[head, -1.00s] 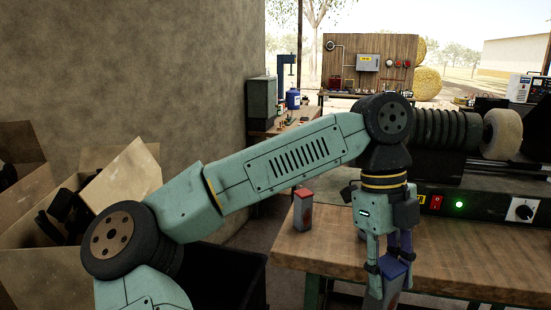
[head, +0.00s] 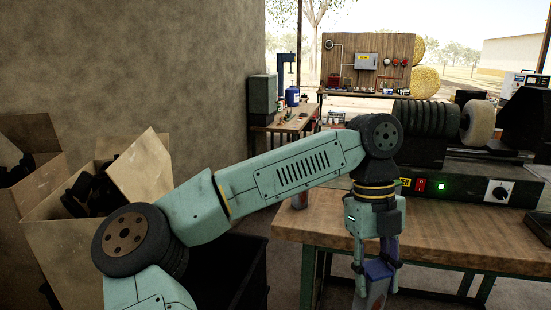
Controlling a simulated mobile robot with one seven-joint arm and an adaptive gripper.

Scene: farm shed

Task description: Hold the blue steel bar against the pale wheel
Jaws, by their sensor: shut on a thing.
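The blue steel bar (head: 376,290) has a blue top and a grey side with a red mark. My gripper (head: 376,266) points down and is shut on the bar near its top. The bar hangs upright in front of the bench's front edge, its lower end cut off by the frame. The pale wheel (head: 478,122) is cream coloured and sits on the grinding machine at the back right, beside a row of dark wheels (head: 427,117). The bar is well apart from the pale wheel, in front of it and lower left.
The wooden bench (head: 460,232) carries the machine, with a lit green lamp (head: 441,186) and a dial (head: 500,191) on its front. A grey block (head: 300,200) on the bench is mostly hidden by my arm. Cardboard boxes (head: 60,215) stand left. The bench's front strip is clear.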

